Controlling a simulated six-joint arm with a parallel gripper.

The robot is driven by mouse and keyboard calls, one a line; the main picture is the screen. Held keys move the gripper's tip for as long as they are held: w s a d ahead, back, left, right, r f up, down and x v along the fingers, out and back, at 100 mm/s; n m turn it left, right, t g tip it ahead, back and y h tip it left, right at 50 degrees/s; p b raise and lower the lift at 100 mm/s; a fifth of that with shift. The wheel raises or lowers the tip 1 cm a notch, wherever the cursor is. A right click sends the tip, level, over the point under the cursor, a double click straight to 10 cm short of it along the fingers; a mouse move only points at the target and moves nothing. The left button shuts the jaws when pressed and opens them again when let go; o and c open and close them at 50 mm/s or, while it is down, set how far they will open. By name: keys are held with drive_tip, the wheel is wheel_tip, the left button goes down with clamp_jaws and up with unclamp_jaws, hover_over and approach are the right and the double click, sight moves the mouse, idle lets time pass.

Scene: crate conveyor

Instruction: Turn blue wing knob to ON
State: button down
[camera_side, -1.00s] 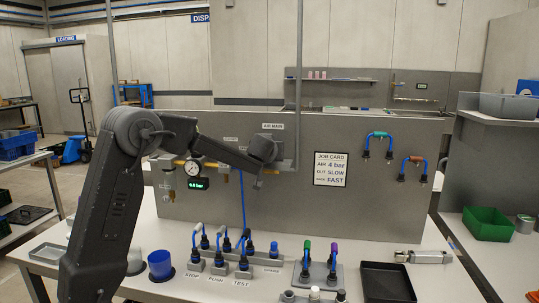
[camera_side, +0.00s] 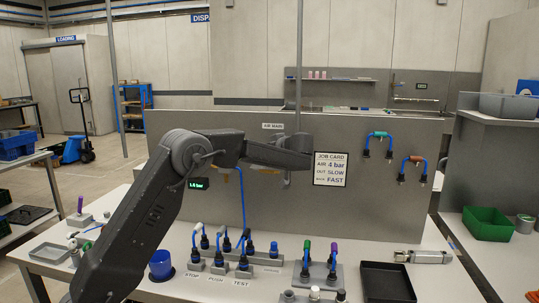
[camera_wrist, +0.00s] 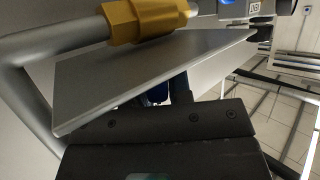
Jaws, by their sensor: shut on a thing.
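My gripper (camera_side: 289,167) is at the grey upright panel (camera_side: 228,203), below the AIR MAIN label and left of the job card. In the wrist view, a small part of the blue wing knob (camera_wrist: 150,98) shows between the grey plate and my dark gripper body. My gripper is shut on it; the fingertips are mostly hidden. The knob's angle and any ON mark cannot be seen. It is hidden behind my arm in the side view.
A brass fitting (camera_wrist: 150,18) and a tilted grey plate (camera_wrist: 140,75) lie close to my gripper. A green digital readout (camera_side: 199,184) sits beside my arm. The job card (camera_side: 330,169) hangs just right. Several hose fittings and a blue cup (camera_side: 161,265) stand on the bench below.

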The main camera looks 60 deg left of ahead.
drive_tip(key=shift+r+n, duration=0.1)
drive_tip(key=shift+n, duration=0.2)
drive_tip(key=c, duration=1.1)
unclamp_jaws()
drive_tip(key=v, duration=1.3)
drive_tip(key=shift+w+d, duration=0.25)
drive_tip(key=shift+d, duration=0.1)
drive_tip(key=shift+o, duration=0.3)
